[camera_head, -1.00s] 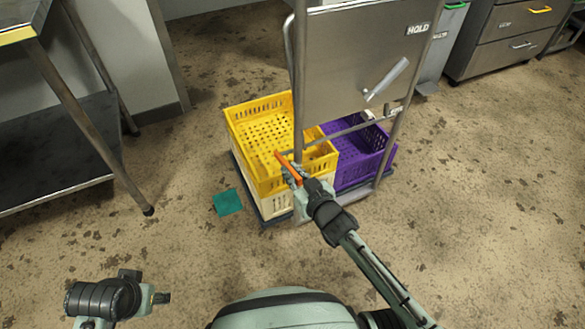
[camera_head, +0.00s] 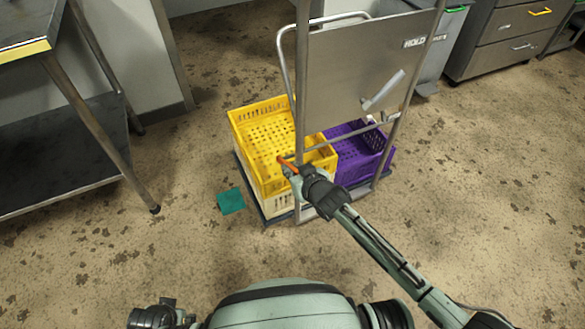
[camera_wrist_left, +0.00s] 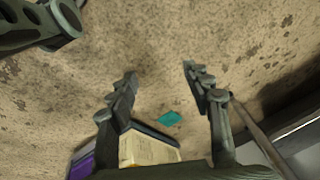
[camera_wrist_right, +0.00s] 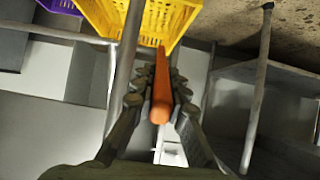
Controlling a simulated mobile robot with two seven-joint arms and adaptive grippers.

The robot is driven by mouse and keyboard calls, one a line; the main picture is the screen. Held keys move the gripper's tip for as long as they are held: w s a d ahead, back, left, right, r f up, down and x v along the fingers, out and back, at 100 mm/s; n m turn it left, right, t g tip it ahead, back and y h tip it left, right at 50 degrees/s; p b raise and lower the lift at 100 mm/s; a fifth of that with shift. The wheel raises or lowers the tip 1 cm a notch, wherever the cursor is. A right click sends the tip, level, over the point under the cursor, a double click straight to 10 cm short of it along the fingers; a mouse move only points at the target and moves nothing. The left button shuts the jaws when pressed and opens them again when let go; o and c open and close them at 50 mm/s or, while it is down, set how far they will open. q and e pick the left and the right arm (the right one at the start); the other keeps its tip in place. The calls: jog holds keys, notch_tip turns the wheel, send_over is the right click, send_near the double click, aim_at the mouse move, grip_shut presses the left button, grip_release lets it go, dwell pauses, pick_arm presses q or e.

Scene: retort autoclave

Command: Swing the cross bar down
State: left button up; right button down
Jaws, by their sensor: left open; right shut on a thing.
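An orange grip (camera_head: 288,163) sits at the left upright of the metal cart, at the end toward my right gripper. A thin metal bar (camera_head: 345,139) runs across the cart below the steel panel; whether it joins the orange grip is unclear. My right gripper (camera_head: 296,172) is shut on the orange grip. In the right wrist view the orange grip (camera_wrist_right: 162,95) lies between the two fingers (camera_wrist_right: 162,78). My left gripper is open and empty over the floor in the left wrist view (camera_wrist_left: 160,72); in the head view only part of its arm shows at the bottom.
A yellow crate (camera_head: 262,112) on a cream crate and a purple crate (camera_head: 362,160) stand on the cart. A steel panel (camera_head: 350,70) with a lever rises above them. A teal sheet (camera_head: 230,201) lies on the floor. A steel table (camera_head: 60,165) stands left; the foreground floor is clear.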

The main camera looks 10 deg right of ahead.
pick_arm(q)
jog(key=shift+s+a+f, duration=0.1)
jog(key=shift+s+f, duration=0.25)
jog(key=shift+f, duration=0.15)
jog(key=shift+c, duration=0.5)
